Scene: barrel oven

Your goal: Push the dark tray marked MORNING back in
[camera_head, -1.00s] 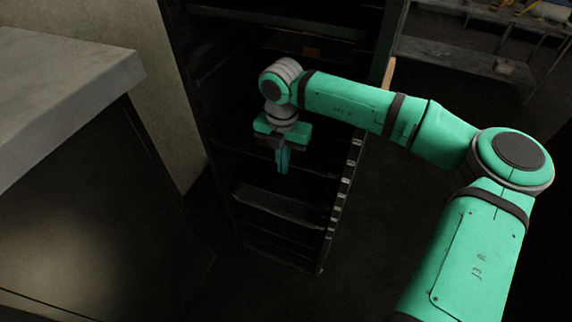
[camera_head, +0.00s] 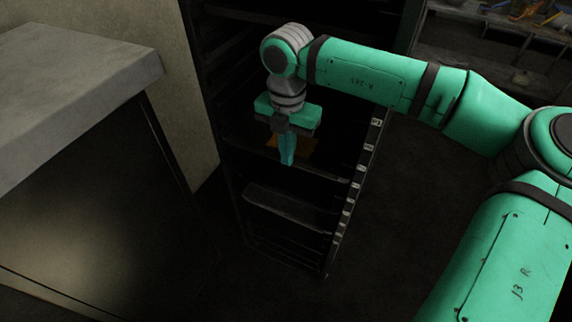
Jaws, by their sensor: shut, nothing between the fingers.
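A tall dark rack (camera_head: 345,215) stands in the middle of the head view, with dark trays on several levels. A dark tray (camera_head: 290,172) lies just behind and below my gripper, with an orange-brown patch (camera_head: 305,147) on it. Lower down, another dark tray (camera_head: 285,207) shows a paler front edge. No MORNING lettering is readable, so I cannot tell which tray bears it. My gripper (camera_head: 287,163) points down with its fingers shut and empty, at the front of the rack. I cannot tell whether it touches the tray; it hides part of the patch.
A grey-topped counter (camera_head: 75,70) with a dark front stands at the left. Pale label tags (camera_head: 355,175) run down the rack's right post. A cluttered shelf (camera_head: 490,45) is at the upper right. The dark floor (camera_head: 410,220) right of the rack looks clear.

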